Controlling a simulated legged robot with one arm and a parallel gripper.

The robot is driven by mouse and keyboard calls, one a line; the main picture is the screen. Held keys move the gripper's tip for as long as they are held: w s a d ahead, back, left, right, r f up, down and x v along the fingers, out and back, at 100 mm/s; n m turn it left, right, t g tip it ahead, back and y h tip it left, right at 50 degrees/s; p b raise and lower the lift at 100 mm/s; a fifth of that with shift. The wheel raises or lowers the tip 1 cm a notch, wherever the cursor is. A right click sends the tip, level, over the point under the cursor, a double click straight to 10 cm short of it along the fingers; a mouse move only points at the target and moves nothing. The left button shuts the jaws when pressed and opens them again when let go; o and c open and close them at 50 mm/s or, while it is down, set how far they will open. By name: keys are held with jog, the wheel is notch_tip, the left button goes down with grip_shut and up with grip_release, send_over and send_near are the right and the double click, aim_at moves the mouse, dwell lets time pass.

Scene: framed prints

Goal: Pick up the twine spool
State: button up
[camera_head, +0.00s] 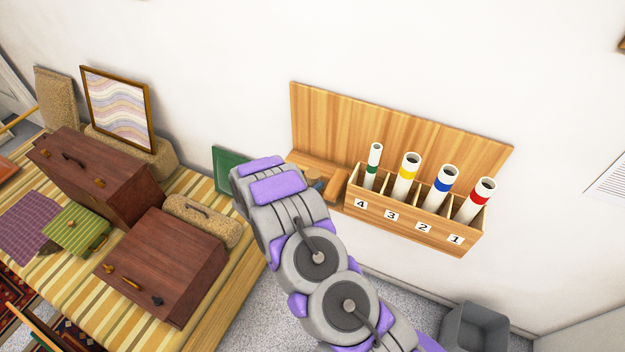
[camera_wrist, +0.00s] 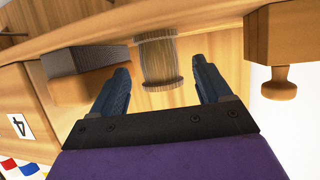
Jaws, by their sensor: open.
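The twine spool (camera_wrist: 158,62) is a tan, ribbed cylinder with wider rims, in the upper middle of the wrist view against light wood. My gripper (camera_wrist: 160,72) is open, with one blue-grey finger to each side of the spool and visible gaps between. The spool shows in line with the space between the fingertips; I cannot tell how deep it lies between them. In the head view my arm reaches to the left end of the wooden wall rack, and its wrist hides most of the spot where the spool is.
In the wrist view a grey-faced wooden block (camera_wrist: 85,65) is close left of the fingers, and a wooden piece with a knob (camera_wrist: 283,80) is at right. A wooden rack (camera_head: 415,232) holds numbered tubes. Wooden cases (camera_head: 165,262) stand on a striped bench at left.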

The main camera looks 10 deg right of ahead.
aim_at(316, 175)
jog(key=x, duration=0.5)
jog(key=shift+w+d+f+b, duration=0.1)
jog(key=shift+w+d+b, duration=0.05)
jog(key=shift+w+b, duration=0.15)
jog(key=shift+s, duration=0.1)
jog(key=c, duration=1.1)
jog(key=shift+c, duration=0.2)
